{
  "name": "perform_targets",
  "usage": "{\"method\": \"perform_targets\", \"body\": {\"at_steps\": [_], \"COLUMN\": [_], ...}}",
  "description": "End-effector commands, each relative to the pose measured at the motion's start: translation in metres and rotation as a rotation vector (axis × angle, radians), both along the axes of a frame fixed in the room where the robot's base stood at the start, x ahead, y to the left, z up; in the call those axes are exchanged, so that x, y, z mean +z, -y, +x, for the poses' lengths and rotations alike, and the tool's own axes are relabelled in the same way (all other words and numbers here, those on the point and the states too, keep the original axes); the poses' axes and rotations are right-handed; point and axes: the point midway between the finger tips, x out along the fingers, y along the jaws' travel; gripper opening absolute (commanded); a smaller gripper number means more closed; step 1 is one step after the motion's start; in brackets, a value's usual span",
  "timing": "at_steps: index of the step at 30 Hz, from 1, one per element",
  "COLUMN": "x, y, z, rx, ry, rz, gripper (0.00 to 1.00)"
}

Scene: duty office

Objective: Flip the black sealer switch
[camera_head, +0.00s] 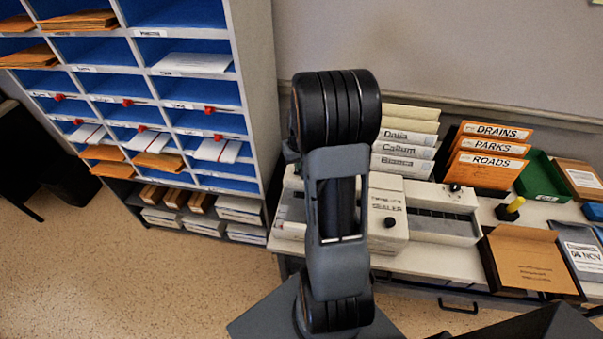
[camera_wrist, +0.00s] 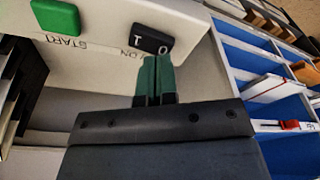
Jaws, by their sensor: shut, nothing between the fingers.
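The black sealer switch (camera_wrist: 152,40) is a small rocker with white marks, beside the printed word ON on a pale panel. A green START button (camera_wrist: 56,17) sits to its left. My gripper (camera_wrist: 156,62) is shut and empty, its green fingertips together just below the switch in the wrist view. I cannot tell whether they touch it. In the head view the cream sealer (camera_head: 390,237) stands on the desk with a dark round knob. My arm covers part of the sealer, and neither the switch nor my fingertips can be made out there.
A pigeonhole rack (camera_head: 255,90) with blue compartments stands left of the desk; it also shows in the wrist view (camera_wrist: 240,60). Right of the sealer are orange folders (camera_head: 490,150), a green tray (camera_head: 541,180), a yellow-handled stamp (camera_head: 511,209) and an open cardboard box (camera_head: 527,262).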

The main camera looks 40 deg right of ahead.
Motion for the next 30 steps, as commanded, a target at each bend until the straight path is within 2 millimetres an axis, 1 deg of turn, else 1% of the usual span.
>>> {"method": "perform_targets", "body": {"at_steps": [30], "x": [-0.016], "y": [0.0], "z": [0.0], "rx": [0.0], "ry": [0.0], "rz": [0.0], "gripper": [0.0]}}
